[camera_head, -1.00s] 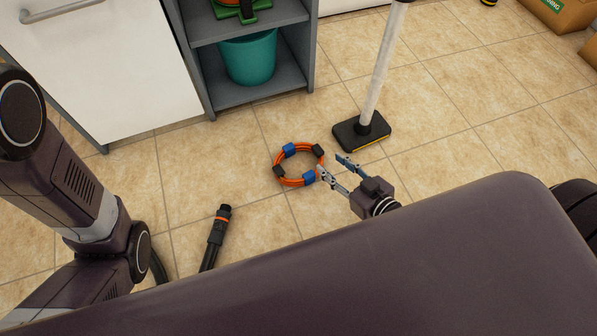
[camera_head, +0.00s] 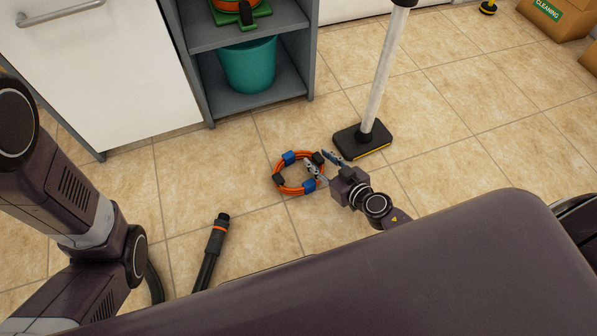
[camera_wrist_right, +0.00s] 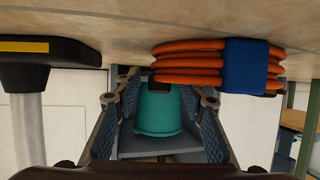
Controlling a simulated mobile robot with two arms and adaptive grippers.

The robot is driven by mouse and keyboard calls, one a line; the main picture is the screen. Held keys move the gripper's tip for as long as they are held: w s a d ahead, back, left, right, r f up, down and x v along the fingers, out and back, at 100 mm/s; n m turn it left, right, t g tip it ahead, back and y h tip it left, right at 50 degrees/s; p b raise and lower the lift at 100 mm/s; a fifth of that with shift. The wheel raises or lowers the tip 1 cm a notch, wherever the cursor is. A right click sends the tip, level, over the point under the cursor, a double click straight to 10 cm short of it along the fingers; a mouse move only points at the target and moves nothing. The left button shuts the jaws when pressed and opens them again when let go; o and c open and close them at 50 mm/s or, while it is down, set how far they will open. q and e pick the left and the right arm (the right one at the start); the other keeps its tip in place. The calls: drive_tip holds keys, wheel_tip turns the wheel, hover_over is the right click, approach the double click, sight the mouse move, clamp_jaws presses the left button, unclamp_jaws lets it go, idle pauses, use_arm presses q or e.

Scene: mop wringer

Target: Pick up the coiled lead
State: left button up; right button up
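The coiled lead (camera_head: 284,185) is an orange ring with blue and black clips, lying flat on the tiled floor. My right gripper (camera_head: 319,161) is open beside its right edge. One finger overlaps the ring in the head view and the other is just outside it. In the right wrist view, which looks upside down, the open gripper (camera_wrist_right: 168,92) has a black clip of the lead (camera_wrist_right: 190,62) showing between its fingers; the rest extends right. Contact cannot be told. My left arm shows at the left, but its gripper is not in view.
A pole with a flat black base (camera_head: 362,141) stands close to the right of the gripper. A black hose end (camera_head: 212,250) lies left of the lead. A grey shelf unit (camera_head: 257,97) with a teal bucket (camera_head: 249,65) is behind. Open floor lies to the right.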

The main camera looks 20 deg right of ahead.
drive_tip(key=shift+w+a+f, duration=0.15)
drive_tip(key=shift+w+f, duration=0.1)
drive_tip(key=shift+w, duration=0.25)
clamp_jaws()
drive_tip(key=shift+r, duration=0.1)
